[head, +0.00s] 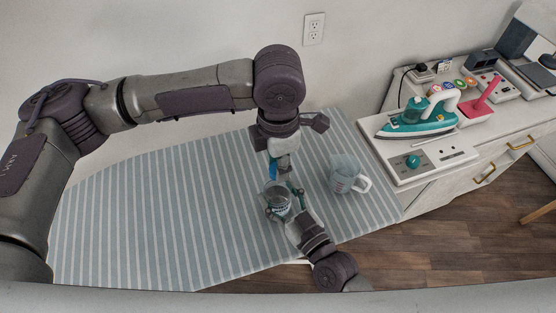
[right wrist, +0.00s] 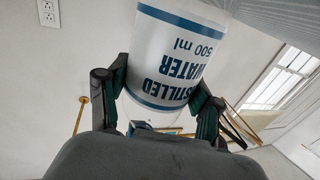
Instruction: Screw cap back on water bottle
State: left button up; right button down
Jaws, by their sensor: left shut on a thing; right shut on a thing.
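The water bottle (head: 279,198) is white with dark blue lettering and bands. It stands in my right gripper (head: 284,210), which is shut around its sides. In the right wrist view the bottle (right wrist: 178,62) appears upside down, with a finger pressed against each side. My left gripper (head: 282,176) points down from above, directly over the bottle's top end. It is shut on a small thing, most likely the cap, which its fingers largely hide. I cannot tell whether the cap touches the bottle neck.
A clear measuring jug (head: 345,175) stands on the striped ironing surface (head: 150,220), right of the bottle. A teal iron (head: 418,118) rests on the white sewing cabinet (head: 470,170) farther right. The striped surface is clear to the left.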

pick_arm(q)
jog(key=shift+m, duration=0.3)
jog(key=o, duration=0.7)
jog(key=shift+r, duration=2.25)
jog(key=shift+c, duration=0.5)
